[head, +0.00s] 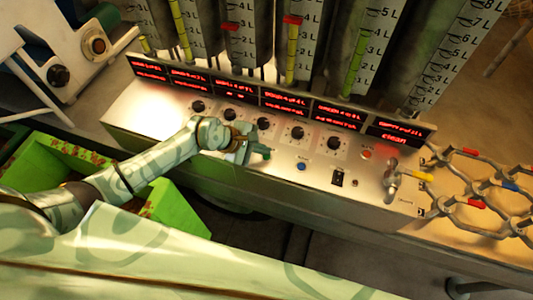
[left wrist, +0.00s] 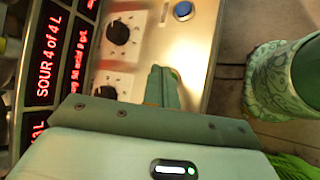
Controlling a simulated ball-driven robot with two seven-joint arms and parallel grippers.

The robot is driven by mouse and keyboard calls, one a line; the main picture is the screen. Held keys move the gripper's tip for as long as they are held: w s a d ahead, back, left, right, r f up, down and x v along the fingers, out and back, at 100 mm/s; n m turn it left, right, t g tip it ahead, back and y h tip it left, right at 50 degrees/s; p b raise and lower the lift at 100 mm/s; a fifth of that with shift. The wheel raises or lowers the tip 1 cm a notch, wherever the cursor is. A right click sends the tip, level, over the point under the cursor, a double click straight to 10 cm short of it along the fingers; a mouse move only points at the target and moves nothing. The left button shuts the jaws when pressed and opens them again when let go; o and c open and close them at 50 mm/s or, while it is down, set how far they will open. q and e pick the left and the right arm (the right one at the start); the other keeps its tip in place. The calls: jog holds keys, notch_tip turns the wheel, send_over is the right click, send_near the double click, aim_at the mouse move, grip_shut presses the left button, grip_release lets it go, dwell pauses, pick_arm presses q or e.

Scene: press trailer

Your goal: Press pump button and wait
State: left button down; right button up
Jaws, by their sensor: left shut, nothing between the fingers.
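A steel control panel (head: 200,127) spans the middle of the head view. On it are a blue round button (head: 301,166), a red round button (head: 366,154) and a black switch (head: 337,177); I cannot read which is the pump button. My left gripper (head: 264,154) is shut and empty, over the panel just left of the blue button and apart from it. In the left wrist view, the shut fingers (left wrist: 162,88) point toward the blue button (left wrist: 183,10) at the top. My right gripper is not in view.
Several black knobs (head: 298,133) line the panel beneath red-lit displays (head: 286,103). Tall tubes with litre scales (head: 368,45) stand behind. A green crate (head: 178,207) is at lower left.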

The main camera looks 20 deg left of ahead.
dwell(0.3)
pick_arm(q)
jog(key=shift+r+p, duration=2.05)
jog(key=shift+r, duration=0.4)
notch_tip(320, 180, up, 10)
jog(key=p, duration=0.9)
send_over(263, 158)
jog(key=shift+b, duration=0.3)
